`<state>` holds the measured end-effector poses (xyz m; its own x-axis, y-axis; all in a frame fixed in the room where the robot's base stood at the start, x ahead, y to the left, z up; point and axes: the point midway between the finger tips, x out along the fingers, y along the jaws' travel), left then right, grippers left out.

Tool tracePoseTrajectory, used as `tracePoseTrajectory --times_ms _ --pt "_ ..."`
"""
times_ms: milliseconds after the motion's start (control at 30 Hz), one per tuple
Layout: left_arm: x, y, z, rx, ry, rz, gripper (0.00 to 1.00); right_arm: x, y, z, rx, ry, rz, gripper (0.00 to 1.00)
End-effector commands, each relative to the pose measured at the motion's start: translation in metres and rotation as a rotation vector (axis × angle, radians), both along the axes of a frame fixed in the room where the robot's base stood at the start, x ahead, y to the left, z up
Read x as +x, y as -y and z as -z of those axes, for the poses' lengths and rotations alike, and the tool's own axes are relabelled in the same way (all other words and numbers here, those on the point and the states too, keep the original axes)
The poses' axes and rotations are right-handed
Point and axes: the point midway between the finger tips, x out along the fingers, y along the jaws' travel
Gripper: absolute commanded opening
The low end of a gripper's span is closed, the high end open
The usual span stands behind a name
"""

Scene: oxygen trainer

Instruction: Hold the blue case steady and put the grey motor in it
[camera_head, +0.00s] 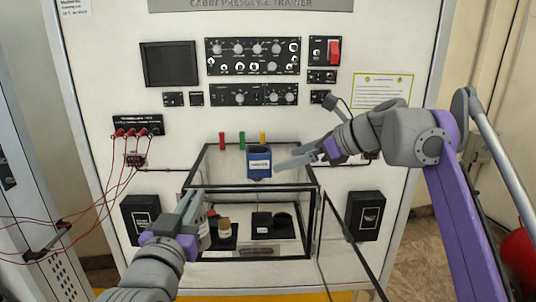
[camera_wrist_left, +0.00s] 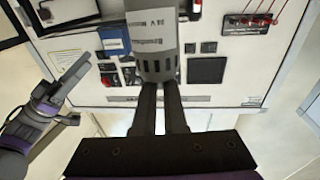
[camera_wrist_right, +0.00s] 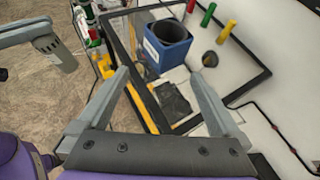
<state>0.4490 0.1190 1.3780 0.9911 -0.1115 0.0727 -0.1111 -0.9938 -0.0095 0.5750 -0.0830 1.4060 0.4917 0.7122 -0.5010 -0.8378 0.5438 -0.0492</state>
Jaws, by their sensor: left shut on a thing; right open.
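The blue case (camera_head: 259,163) stands upright over the top of the clear black-framed box, with a pale label on its front. In the right wrist view, the case (camera_wrist_right: 170,50) shows an open, hollow top. My left gripper (camera_head: 193,212) is shut on the grey motor (camera_wrist_left: 153,45), a grey cylinder with printed text and dark slots. They are left of the case and lower in the head view. The motor (camera_wrist_right: 62,57) also shows at the upper left of the right wrist view. My right gripper (camera_wrist_right: 159,75) is open, its fingertips just short of the case, not around it.
The black-framed box (camera_head: 188,180) holds dark trays with small parts. Red, green and yellow pegs (camera_head: 242,138) stand behind the case. The trainer panel (camera_head: 210,120) rises behind, with red cables (camera_head: 125,160) at left. A black box (camera_head: 363,215) is at the right.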

Motion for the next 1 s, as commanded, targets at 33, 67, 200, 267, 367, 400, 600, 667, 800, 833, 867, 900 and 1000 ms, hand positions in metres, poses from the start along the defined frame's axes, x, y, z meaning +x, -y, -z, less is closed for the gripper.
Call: tracePoseTrajectory --times_ms 33,67,200,267,367,400,600,667,800,833,867,900,1000 --pt "-0.001 0.000 0.000 0.000 0.001 0.000 0.00 0.002 0.000 -0.002 0.018 -0.011 0.008 1.00" --pt "-0.002 0.000 -0.001 0.000 0.001 0.000 0.00 0.003 0.000 -0.004 0.029 -0.017 0.013 1.00" --pt "-0.003 0.000 0.000 0.000 0.001 0.001 0.00 0.006 -0.002 -0.006 0.051 -0.032 0.023 1.00" --pt "-0.003 0.000 0.001 0.000 0.000 0.001 0.00 0.007 -0.005 -0.004 0.052 -0.034 0.025 1.00" --pt "-0.003 0.000 0.005 0.001 -0.004 0.001 0.00 0.012 -0.012 0.001 0.052 -0.034 0.022 1.00" --pt "-0.003 0.000 0.006 0.000 -0.006 0.001 0.00 0.014 -0.016 0.004 0.052 -0.034 0.021 1.00" --pt "-0.005 0.000 0.015 0.000 -0.013 0.001 0.00 0.029 -0.037 0.019 0.051 -0.033 0.021 1.00" --pt "-0.005 0.000 0.017 0.000 -0.015 0.001 0.00 0.033 -0.044 0.023 0.051 -0.033 0.021 1.00" --pt "-0.004 0.000 0.014 0.000 -0.012 0.001 0.00 0.042 -0.057 0.029 0.050 -0.031 0.021 1.00" --pt "-0.004 0.000 0.013 0.000 -0.012 0.001 0.00 0.044 -0.060 0.031 0.049 -0.030 0.021 1.00" --pt "-0.004 0.000 0.013 0.000 -0.011 0.001 0.00 0.045 -0.062 0.032 0.049 -0.029 0.022 1.00" --pt "-0.004 0.000 0.012 0.000 -0.011 0.001 0.00 0.048 -0.064 0.034 0.049 -0.030 0.023 1.00" --pt "-0.004 0.000 0.011 0.000 -0.010 0.001 0.00 0.051 -0.069 0.037 0.050 -0.030 0.022 1.00"
